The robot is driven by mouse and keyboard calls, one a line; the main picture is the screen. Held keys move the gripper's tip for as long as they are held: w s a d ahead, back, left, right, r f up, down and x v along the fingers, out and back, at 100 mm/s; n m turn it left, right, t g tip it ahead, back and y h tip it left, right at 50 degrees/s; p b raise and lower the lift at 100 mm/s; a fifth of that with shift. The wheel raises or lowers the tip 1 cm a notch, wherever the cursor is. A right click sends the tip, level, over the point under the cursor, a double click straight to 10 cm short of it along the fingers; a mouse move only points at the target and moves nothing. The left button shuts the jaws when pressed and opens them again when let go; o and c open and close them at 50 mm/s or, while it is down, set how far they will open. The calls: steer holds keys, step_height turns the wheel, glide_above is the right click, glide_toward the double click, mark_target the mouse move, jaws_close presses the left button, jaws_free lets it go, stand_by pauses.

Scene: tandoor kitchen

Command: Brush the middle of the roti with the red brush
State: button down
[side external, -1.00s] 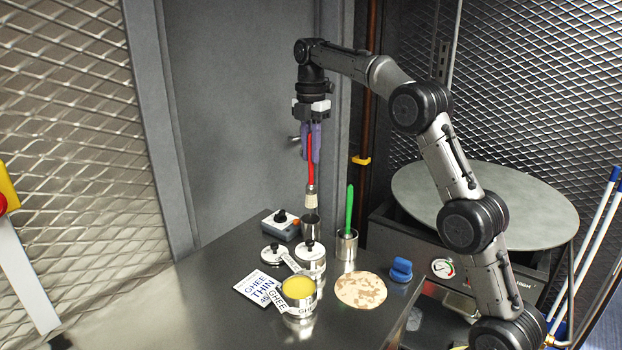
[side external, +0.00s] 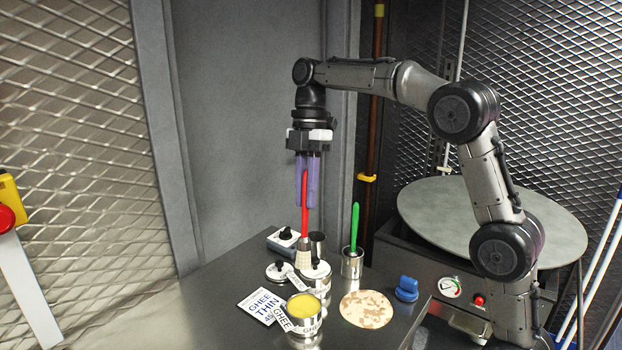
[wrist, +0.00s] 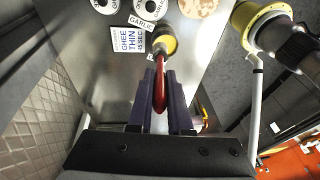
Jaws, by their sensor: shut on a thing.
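My gripper (side external: 306,200) points down and is shut on the red brush (side external: 305,213), which hangs upright with its pale bristles (side external: 302,258) down. In the side view the bristles show in front of the steel cup and just above a lidded can. The roti (side external: 366,309), pale with brown patches, lies on the steel table to the right of the open ghee pot (side external: 304,304). The brush is apart from the roti. In the wrist view the red handle (wrist: 160,88) lies between the fingers (wrist: 162,98); part of the roti (wrist: 195,6) shows at the top edge.
Lidded cans (side external: 317,270) stand behind the ghee pot. A steel cup (side external: 352,263) holds a green brush (side external: 355,225). A blue object (side external: 406,289) lies right of the roti. A label card (side external: 263,305) lies left. The steel table (side external: 215,310) is bare at front left.

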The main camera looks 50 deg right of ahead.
mark_target(307, 240)
steer(key=shift+s+a+r+y, duration=0.1)
steer(key=shift+s+a+y, duration=0.2)
steer(key=shift+s+a, duration=0.85)
steer(key=shift+a, duration=0.25)
steer(key=shift+f, duration=3.65)
steer(key=shift+r, duration=3.55)
